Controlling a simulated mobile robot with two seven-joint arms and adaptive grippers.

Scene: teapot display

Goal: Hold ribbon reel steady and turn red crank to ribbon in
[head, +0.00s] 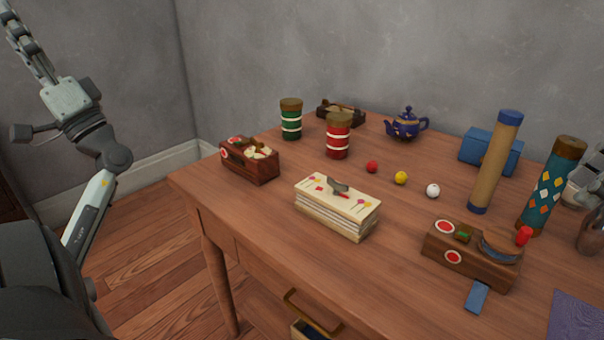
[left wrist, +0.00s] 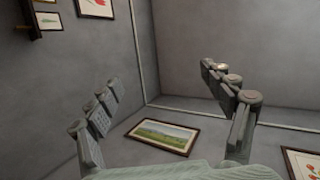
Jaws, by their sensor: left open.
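The ribbon reel (head: 455,258) is a brown wooden box with red-and-white discs at the front right of the table. A grey-blue round part (head: 500,248) sits on its right end. The red crank (head: 524,236) stands up at that end. A blue ribbon (head: 476,297) hangs out at the front. My right gripper (head: 586,188) is partly in view at the right edge, beyond the reel; its fingers are too cut off to read. My left gripper (left wrist: 160,85) is open and empty in the left wrist view, facing walls, far from the reel.
Red, yellow and white balls (head: 401,178) lie behind. A tan tube (head: 497,160) and a diamond-patterned tube (head: 551,185) stand behind the reel. A purple cloth (head: 577,318) lies at the right. Bare wood lies between cream box and reel.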

